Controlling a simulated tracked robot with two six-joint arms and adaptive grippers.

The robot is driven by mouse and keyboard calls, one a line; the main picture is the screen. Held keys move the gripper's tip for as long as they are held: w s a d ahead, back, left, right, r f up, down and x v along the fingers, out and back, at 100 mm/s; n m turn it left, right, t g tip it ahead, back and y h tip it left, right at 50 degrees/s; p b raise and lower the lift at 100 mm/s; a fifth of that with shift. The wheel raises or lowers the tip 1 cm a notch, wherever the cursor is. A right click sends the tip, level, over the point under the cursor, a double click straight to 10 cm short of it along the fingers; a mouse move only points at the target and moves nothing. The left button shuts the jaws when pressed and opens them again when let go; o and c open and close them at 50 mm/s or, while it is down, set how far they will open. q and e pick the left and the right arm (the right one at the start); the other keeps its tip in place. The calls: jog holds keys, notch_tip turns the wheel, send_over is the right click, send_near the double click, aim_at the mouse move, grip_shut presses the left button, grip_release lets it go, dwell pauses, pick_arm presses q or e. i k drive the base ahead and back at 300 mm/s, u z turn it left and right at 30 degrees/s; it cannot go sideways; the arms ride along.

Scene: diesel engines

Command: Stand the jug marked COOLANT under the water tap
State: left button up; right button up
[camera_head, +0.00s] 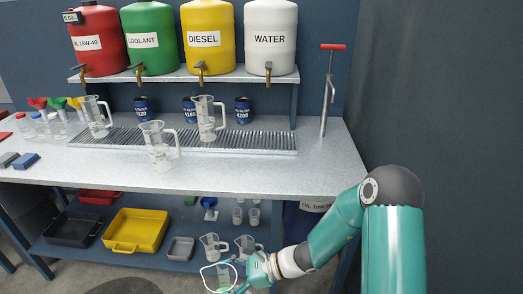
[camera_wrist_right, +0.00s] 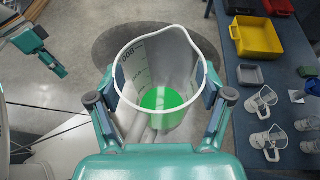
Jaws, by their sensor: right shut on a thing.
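The held jug (camera_wrist_right: 160,100) is clear, with a white rim, scale marks and green liquid inside; no COOLANT mark is readable. My right gripper (camera_wrist_right: 158,95) is shut around it, its pads on opposite sides. In the head view the jug (camera_head: 217,277) is low in front of the bench, partly cut off. The water tap (camera_head: 268,72) hangs below the white WATER tank (camera_head: 270,38); no jug stands under it. Part of my left gripper (camera_wrist_right: 42,48) shows in the wrist view, too small to tell its jaws.
Clear jugs stand on the bench: one at left (camera_head: 96,117), one on the drip grate (camera_head: 207,120) below DIESEL, one at the front (camera_head: 158,147). Blue filters (camera_head: 243,110) stand behind the grate. A red-handled post (camera_head: 327,90) rises at right. Trays and jugs fill the lower shelf.

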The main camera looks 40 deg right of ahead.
aim_at(267, 142)
jog(key=u, duration=0.55)
jog(key=i, duration=1)
jog(key=z, duration=1.4)
jog(key=k, duration=0.9)
jog(key=z, duration=0.15)
jog(key=i, duration=0.45)
